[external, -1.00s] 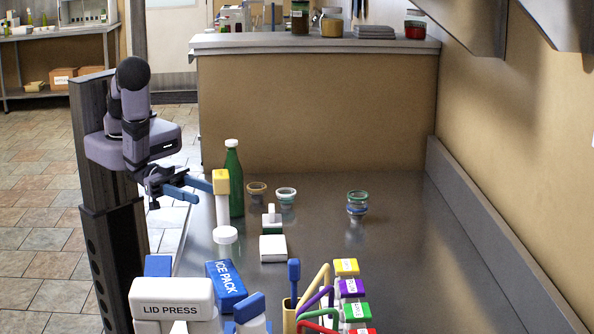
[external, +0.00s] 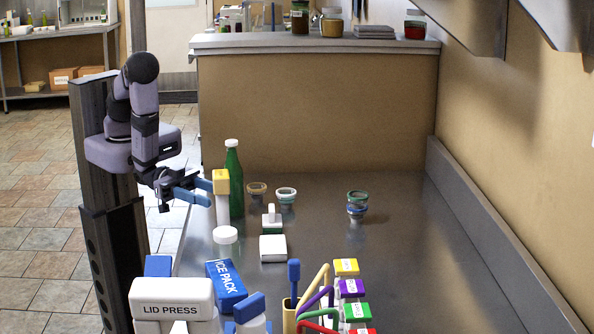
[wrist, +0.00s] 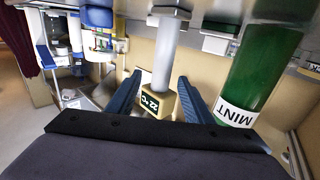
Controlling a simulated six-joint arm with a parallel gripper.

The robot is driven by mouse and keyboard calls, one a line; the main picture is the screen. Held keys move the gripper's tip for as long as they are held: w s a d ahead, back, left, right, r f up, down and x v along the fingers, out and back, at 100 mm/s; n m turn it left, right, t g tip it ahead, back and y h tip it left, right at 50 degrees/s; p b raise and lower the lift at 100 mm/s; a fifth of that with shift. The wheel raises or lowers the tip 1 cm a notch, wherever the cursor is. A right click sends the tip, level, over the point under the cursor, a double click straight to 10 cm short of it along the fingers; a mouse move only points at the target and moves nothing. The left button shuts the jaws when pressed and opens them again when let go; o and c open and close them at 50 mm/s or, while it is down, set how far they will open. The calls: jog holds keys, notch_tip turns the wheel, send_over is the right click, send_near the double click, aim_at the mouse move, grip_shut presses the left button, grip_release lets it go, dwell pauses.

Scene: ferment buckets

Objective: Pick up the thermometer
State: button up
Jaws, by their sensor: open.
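The thermometer stands upright near the left edge of the counter, with a yellow head (external: 220,182), a white stem and a white round base (external: 225,235). In the wrist view, which is upside down, its head (wrist: 157,104) shows a "22 °C" display and its stem runs up the picture. My gripper (external: 208,194) is open, with its blue fingers beside the thermometer just below the head. In the wrist view, the fingers (wrist: 160,80) appear on either side of the head and stem. I cannot tell whether either finger touches it.
The LID PRESS (external: 172,298) and ICE PACK (external: 226,286) are in front.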

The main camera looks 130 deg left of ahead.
aim_at(222, 197)
jog(key=shift+w+a+p, duration=0.15)
jog(key=shift+w+p, duration=0.25)
jog(key=shift+w, duration=0.55)
jog(key=shift+w+a+p, duration=0.15)
jog(key=shift+w+p, duration=0.25)
jog(key=shift+w, duration=0.55)
jog(key=shift+c, duration=0.6)
grip_shut()
jog(key=shift+r, duration=0.2)
jog(key=shift+r+b, duration=0.6)
jog(key=shift+r, duration=4.2)
